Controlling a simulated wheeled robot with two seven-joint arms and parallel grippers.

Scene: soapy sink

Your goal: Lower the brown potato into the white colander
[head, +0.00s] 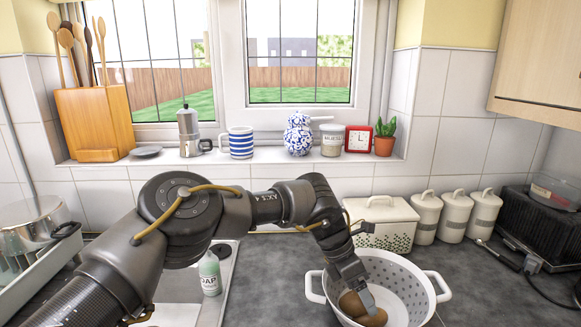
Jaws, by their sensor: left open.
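The white colander (437,290) stands on the dark worktop at the lower right, with two side handles and holes in its wall. My left gripper (364,302) points down into the colander from above and is open. Brown potato (351,304) surface shows inside the colander at the gripper's fingers, with more brown to the right of the near finger. The finger covers part of it, so I cannot tell whether this is one potato or two. It appears to rest low in the colander. My right gripper is not in view.
A white bread bin (382,217) and white canisters (455,217) stand behind the colander. A black toaster-like box (540,222) is at the right. A soap bottle (210,272) stands by the sink. A dish rack with a metal pot (38,232) is at the left. Worktop left of the colander is clear.

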